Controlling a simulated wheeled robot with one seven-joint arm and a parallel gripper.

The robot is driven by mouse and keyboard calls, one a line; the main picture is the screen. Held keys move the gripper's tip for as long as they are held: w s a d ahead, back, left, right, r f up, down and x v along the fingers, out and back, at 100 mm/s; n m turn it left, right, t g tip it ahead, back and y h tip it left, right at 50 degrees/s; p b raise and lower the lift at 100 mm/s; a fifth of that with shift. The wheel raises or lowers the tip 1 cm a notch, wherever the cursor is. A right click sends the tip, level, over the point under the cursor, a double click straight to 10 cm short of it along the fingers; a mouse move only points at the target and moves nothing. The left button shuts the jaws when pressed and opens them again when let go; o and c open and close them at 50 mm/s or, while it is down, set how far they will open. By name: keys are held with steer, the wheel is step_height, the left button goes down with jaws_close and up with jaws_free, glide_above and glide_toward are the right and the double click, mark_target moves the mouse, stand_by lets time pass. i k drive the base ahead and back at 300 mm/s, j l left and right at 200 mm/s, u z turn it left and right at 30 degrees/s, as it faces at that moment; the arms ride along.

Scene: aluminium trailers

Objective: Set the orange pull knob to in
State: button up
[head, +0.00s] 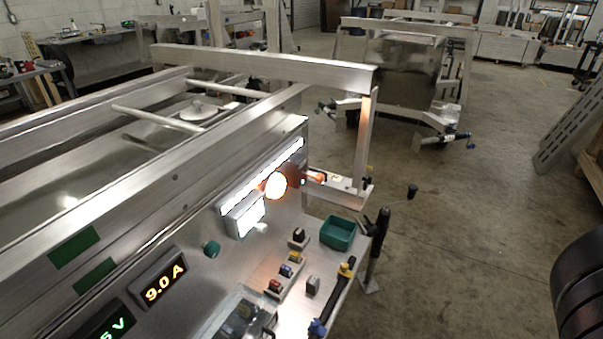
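No part that I can surely tell as the orange pull knob shows. A round, brightly glowing orange-white piece (275,186) sits on the upright metal panel beside a lit white strip; glare hides its shape, and I cannot tell whether it is a lamp or a knob. A small dark orange-red piece (315,176) is just right of it, near the panel's end. A teal round knob (211,249) is lower left on the same panel. I cannot tell whether any knob is in or out. My gripper is not in view.
Amber display (162,282) reads 9.0 A. On the ledge below the panel are a green bin (338,233), several small coloured switches (286,271) and a yellow-black handle (346,268). A metal frame bar (265,67) crosses above. Open concrete floor (460,210) lies to the right.

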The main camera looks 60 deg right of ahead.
mark_target(319, 178)
steer(key=i+z, duration=0.1)
steer(key=z, duration=0.7)
steer(key=i+j+z, duration=0.1)
steer(key=z, duration=0.3)
